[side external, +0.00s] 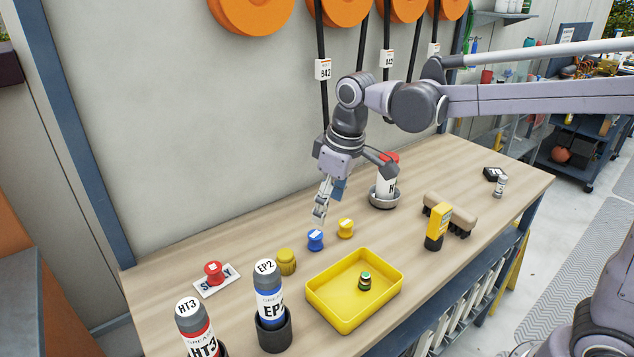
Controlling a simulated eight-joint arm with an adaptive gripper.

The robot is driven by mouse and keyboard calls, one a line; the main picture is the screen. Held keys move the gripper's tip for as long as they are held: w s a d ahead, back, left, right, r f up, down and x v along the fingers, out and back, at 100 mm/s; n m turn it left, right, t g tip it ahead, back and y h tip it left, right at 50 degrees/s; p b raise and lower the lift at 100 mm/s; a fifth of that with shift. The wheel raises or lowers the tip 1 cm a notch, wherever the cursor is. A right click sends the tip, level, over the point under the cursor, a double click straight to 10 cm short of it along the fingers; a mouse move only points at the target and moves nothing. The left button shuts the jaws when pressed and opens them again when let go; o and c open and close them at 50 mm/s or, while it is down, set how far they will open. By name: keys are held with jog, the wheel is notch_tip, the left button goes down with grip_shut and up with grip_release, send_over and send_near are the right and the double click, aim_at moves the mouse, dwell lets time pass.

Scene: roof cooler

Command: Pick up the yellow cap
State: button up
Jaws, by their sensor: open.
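The yellow cap (345,228) stands on the wooden bench, just right of and behind a similar blue cap (315,240). My gripper (319,217) points down, open, with nothing seen between its fingers. Its fingertips appear just above the blue cap and to the left of the yellow cap. The exact height and the gap to either cap cannot be told from this one view. A darker yellow ribbed piece (287,262) stands to the left of the blue cap.
A yellow tray (393,290) holds a small green-topped jar (364,281). A red cap (213,272) sits on a white lettered plate. Grease tubes EP2 (270,300) and HT3 (197,325) stand at front left. A brush (460,223) and a yellow-black device (437,226) are right.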

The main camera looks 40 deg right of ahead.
aim_at(286, 253)
jog(key=w+a+f, duration=0.1)
jog(key=w+a, duration=0.1)
jog(key=w+a+f+n+g, duration=0.1)
jog(key=w+a+f, duration=0.1)
jog(key=w+a+f+n+g, duration=0.1)
jog(key=a, duration=0.2)
jog(key=shift+w+f, duration=0.3)
jog(key=shift+w, duration=0.1)
jog(key=shift+f, duration=5.45)
jog(key=shift+s, duration=0.1)
jog(key=c, duration=1.1)
